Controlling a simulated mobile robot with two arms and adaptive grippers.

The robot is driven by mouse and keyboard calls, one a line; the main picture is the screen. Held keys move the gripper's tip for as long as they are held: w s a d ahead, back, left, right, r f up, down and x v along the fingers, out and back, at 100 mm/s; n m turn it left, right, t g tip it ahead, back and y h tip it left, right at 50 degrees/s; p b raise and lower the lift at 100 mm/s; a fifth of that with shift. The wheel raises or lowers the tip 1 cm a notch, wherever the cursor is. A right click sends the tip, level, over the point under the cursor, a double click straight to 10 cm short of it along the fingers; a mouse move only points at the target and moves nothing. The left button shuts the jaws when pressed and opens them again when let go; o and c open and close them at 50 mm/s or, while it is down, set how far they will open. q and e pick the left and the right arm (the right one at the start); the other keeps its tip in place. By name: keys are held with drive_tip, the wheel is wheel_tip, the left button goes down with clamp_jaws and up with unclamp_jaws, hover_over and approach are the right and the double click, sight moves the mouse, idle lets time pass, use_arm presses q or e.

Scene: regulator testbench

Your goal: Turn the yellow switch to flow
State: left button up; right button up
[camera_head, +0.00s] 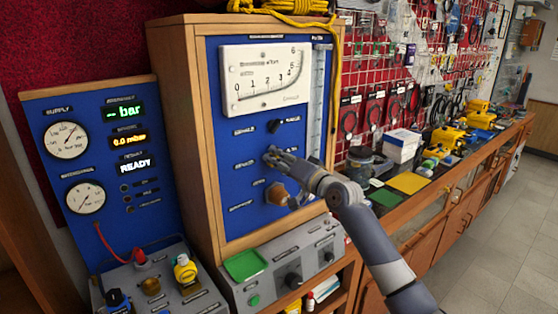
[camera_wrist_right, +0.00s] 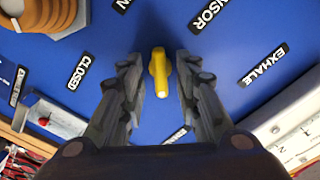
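The yellow switch (camera_wrist_right: 159,73) is a small lever on the blue panel (camera_wrist_right: 230,30). In the right wrist view it stands between the two fingers of my right gripper (camera_wrist_right: 160,75), with blue gaps on both sides. The right gripper is open and I see no finger touching the switch. Labels around it read CLOSED (camera_wrist_right: 80,70) and EXHALE (camera_wrist_right: 263,64); a label below is mostly hidden by a finger. In the head view my right gripper (camera_head: 273,158) is at the panel and hides the switch. My left gripper is not in view.
A grey control box (camera_head: 285,268) stands below the panel. The instrument panel (camera_head: 100,150) is at the left.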

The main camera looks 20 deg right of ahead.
drive_tip(key=v, duration=1.2)
idle(0.5)
